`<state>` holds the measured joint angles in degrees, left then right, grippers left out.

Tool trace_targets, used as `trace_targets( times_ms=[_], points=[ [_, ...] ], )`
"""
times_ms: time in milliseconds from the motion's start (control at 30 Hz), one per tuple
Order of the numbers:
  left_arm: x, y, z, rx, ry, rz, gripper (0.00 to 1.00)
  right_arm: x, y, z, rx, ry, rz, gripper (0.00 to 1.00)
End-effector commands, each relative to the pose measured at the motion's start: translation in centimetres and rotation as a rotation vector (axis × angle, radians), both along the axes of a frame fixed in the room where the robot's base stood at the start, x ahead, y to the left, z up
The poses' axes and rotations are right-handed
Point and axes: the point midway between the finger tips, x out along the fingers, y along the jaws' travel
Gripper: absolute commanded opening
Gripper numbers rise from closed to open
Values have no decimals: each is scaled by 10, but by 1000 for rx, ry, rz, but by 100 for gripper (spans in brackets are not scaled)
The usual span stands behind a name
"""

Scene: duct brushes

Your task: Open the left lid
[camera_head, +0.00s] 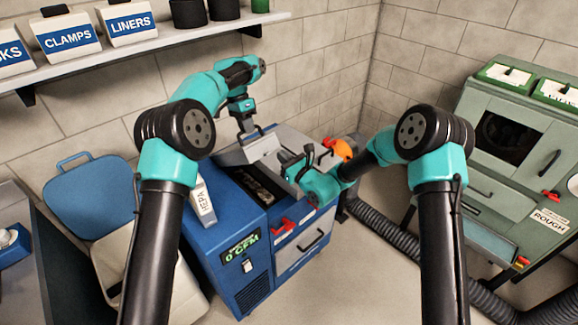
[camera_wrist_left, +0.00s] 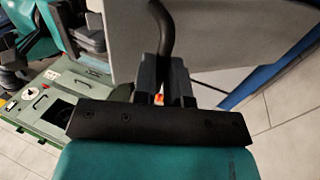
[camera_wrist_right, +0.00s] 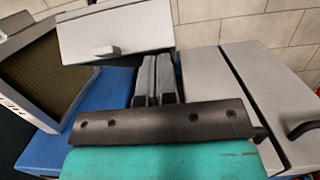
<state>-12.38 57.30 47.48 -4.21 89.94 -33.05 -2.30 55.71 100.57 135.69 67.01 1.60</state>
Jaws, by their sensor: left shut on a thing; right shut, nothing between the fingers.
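The blue machine (camera_head: 225,225) has grey lids on top. The left lid (camera_head: 238,153) is tilted up from the machine, with a dark opening (camera_head: 248,184) in front of it. My left gripper (camera_head: 249,130) is above this lid, shut on its black handle; the left wrist view shows the curved handle (camera_wrist_left: 161,28) between the fingers, against the grey lid panel (camera_wrist_left: 215,35). My right gripper (camera_head: 298,163) is low over the right part of the machine top. In the right wrist view its fingers (camera_wrist_right: 154,75) are shut and empty, with a grey panel (camera_wrist_right: 205,85) beside them.
A white HEPA box (camera_head: 203,203) stands at the machine's left edge. A green cabinet (camera_head: 500,190) is at the right, with a dark hose (camera_head: 385,232) on the floor. A shelf (camera_head: 170,37) with labelled bins is above.

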Motion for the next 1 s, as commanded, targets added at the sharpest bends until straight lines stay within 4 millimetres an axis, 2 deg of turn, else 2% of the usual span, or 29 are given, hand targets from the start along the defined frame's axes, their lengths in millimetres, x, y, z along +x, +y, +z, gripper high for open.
trace_targets(
  times_ms=[33, 400, 600, 867, 900, 1000],
  points=[
    [1, 7, -10, 8, 7, 4, 0, 1, 1, 2, 0, 0, 0, 0],
    [1, 7, -10, 8, 7, 4, 0, 2, 2, 5, 0, 0, 0, 0],
    [1, 7, -10, 8, 9, 4, 0, 12, 10, 23, -1, -3, 0, 0],
    [0, 5, -10, 6, 13, 2, 0, 13, 12, 25, 1, -4, -1, 0],
    [0, 5, -10, 6, 15, 2, 16, 13, 12, 25, 1, -4, 0, 0],
    [0, 4, -9, 5, 12, 1, 25, 12, 12, 25, 0, -3, 1, 0]
  ],
)
